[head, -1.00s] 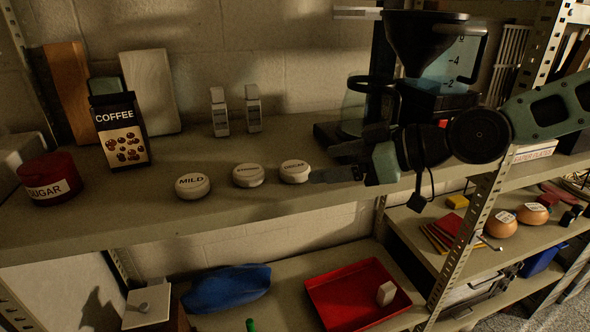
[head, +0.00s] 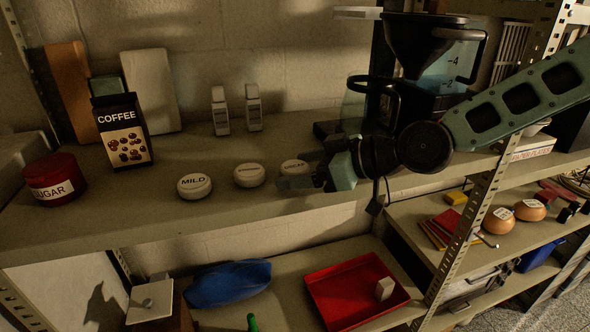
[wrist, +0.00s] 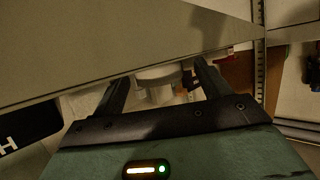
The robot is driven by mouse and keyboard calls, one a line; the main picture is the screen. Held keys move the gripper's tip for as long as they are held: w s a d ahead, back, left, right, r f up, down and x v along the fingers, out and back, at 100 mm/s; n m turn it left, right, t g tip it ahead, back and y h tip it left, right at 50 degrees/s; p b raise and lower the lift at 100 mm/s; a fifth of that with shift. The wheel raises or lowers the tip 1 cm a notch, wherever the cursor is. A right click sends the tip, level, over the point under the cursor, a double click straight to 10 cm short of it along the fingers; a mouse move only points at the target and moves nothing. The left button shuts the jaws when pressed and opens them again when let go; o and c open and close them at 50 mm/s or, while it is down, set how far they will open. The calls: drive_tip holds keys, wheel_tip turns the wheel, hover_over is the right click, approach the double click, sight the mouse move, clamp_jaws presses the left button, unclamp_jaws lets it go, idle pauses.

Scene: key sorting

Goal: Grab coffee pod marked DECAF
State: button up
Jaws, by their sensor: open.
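Three round white coffee pods stand in a row on the upper shelf (head: 100,226). The left pod (head: 194,187) reads MILD. The middle pod (head: 249,175) has a label too small to read surely. The right pod (head: 294,165) is partly hidden by my gripper, and its label cannot be read now. My gripper (head: 300,178) is open, low over the shelf's front part, at the right pod's near side. In the wrist view, a pale round pod (wrist: 157,73) shows between the open fingers (wrist: 161,77); I cannot tell whether they touch it.
A coffee bag (head: 124,130) and a red SUGAR tin (head: 54,180) stand at the left. Two small pale dispensers (head: 220,110) stand behind the pods. A coffee maker (head: 425,45) stands at the back right. A red tray (head: 340,295) lies on the lower shelf.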

drive_tip(key=c, duration=1.1)
drive_tip(key=shift+o, duration=0.2)
